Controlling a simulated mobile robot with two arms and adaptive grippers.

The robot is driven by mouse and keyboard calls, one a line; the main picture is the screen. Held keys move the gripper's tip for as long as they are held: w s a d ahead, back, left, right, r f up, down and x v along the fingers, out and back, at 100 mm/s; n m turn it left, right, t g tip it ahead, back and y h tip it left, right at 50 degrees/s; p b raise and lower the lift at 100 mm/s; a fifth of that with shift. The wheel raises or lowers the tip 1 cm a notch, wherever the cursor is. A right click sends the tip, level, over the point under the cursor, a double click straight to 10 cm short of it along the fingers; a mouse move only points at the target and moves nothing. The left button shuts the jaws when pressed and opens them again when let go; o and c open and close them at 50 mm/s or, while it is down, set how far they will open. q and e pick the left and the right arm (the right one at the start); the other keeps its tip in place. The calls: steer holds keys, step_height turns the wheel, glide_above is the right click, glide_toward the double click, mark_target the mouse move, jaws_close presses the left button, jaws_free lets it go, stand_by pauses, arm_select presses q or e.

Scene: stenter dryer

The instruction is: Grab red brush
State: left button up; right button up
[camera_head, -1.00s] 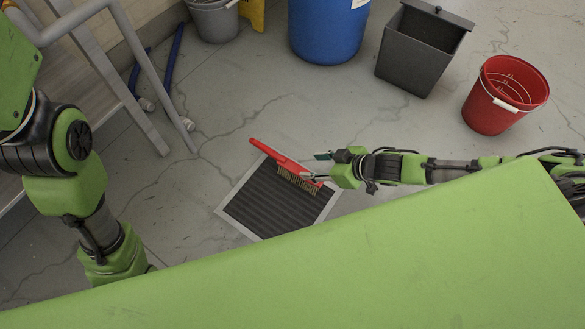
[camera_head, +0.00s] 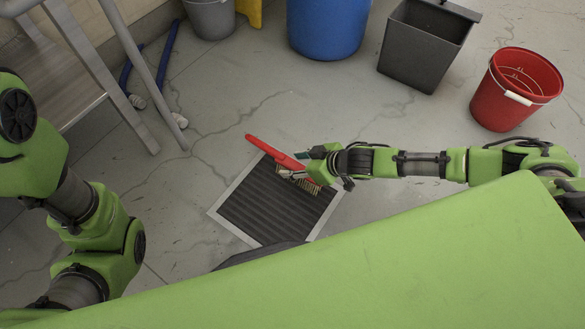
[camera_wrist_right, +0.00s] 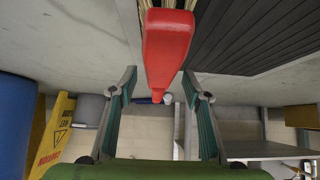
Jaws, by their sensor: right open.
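The red brush (camera_head: 269,147) lies with its bristles on a dark ribbed mat (camera_head: 265,212) with a light border. My right gripper (camera_head: 296,164) is at the brush and covers part of it in the head view. In the right wrist view, the brush (camera_wrist_right: 167,45) points down the picture between the two spread fingers of my right gripper (camera_wrist_right: 158,76). A gap shows on each side, so the gripper is open and not closed on it. My left arm is at the left; its gripper is out of view.
A red bucket (camera_head: 513,92), a dark grey bin (camera_head: 420,50), a blue barrel (camera_head: 327,25) and a grey bucket (camera_head: 210,18) stand beyond. A grey metal frame (camera_head: 120,75) is at the left. The floor around the mat is mostly clear.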

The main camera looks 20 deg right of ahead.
steer(key=shift+w+a+f, duration=0.25)
steer(key=shift+w+f, duration=0.1)
steer(key=shift+f, duration=0.1)
jaws_close()
steer(key=shift+r, duration=0.1)
steer(key=shift+r, duration=0.1)
